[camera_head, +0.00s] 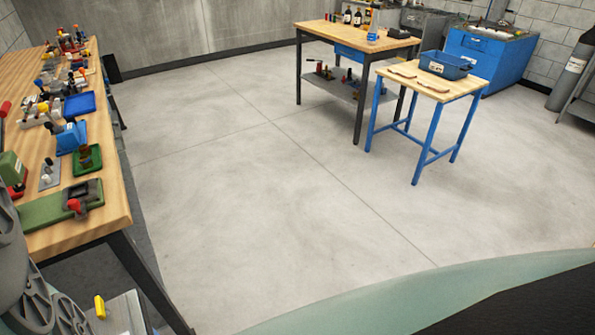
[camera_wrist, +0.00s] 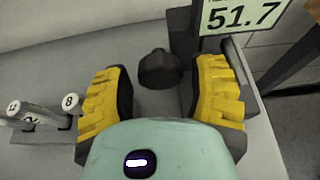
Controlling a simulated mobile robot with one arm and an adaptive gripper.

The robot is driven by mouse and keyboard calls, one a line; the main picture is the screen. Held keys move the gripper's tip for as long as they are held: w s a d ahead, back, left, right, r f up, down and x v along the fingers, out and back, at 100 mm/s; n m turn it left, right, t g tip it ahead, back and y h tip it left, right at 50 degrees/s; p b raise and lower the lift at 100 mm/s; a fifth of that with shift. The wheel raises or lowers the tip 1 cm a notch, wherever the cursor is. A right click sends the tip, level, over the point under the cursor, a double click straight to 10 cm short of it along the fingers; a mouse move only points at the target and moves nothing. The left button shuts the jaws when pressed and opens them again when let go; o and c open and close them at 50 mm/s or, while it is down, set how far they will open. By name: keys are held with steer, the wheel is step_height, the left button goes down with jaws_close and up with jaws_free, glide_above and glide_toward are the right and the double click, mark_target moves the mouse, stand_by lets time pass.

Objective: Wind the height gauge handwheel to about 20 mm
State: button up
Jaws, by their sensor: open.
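In the wrist view my gripper (camera_wrist: 161,76) is open, with one yellow-padded finger on each side of a dark rounded knob (camera_wrist: 159,66), which looks like the height gauge handwheel. Gaps show between the knob and both fingers, and I cannot tell how deep the knob lies between them. Behind it stands a dark upright column (camera_wrist: 182,40). The gauge display (camera_wrist: 243,15) reads 51.7, and its upper line of text is cut off. In the head view the gauge cannot be made out.
Pale pins marked 12 (camera_wrist: 18,108) and 8 (camera_wrist: 71,103) stand left of my gripper. In the head view a crowded wooden bench (camera_head: 105,222) runs along the left. A blue-legged table (camera_head: 452,88) stands at the right, with open floor (camera_head: 250,190) between.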

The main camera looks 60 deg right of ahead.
steer(key=shift+w+a+f, duration=0.35)
steer(key=shift+a, duration=0.15)
steer(key=shift+c, duration=0.3)
steer(key=shift+s, duration=0.1)
steer(key=c, duration=0.8)
steer(key=shift+a+n+t, duration=0.1)
steer(key=shift+n+t, duration=0.4)
steer(key=shift+c, duration=0.2)
steer(key=o, duration=0.9)
